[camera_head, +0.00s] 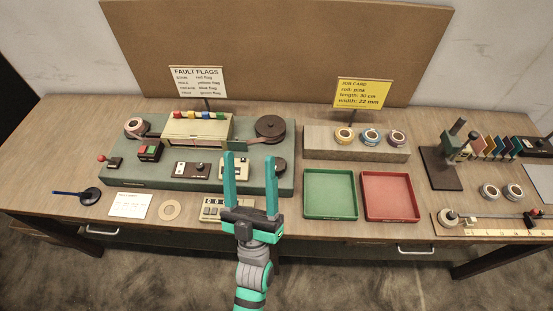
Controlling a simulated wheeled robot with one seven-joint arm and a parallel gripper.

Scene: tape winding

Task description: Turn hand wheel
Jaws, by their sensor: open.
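The green winding machine (135,182) stands on the left half of the table. A small dark round part (281,165), which looks like the hand wheel, sits at its right end, just right of my gripper's right finger. That finger may hide part of it. A larger dark reel (270,127) sits behind it on the machine. My gripper (249,157) is open, with two upright teal fingers apart and nothing visibly held between them. It overlaps the machine's front right part in this view; I cannot tell whether it touches anything.
A green tray (331,213) and a red tray (391,216) lie right of my gripper. A block (318,139) with several tape rolls stands behind them. A keypad device (211,209) lies left of my gripper. A green upright stand (445,168) is at right.

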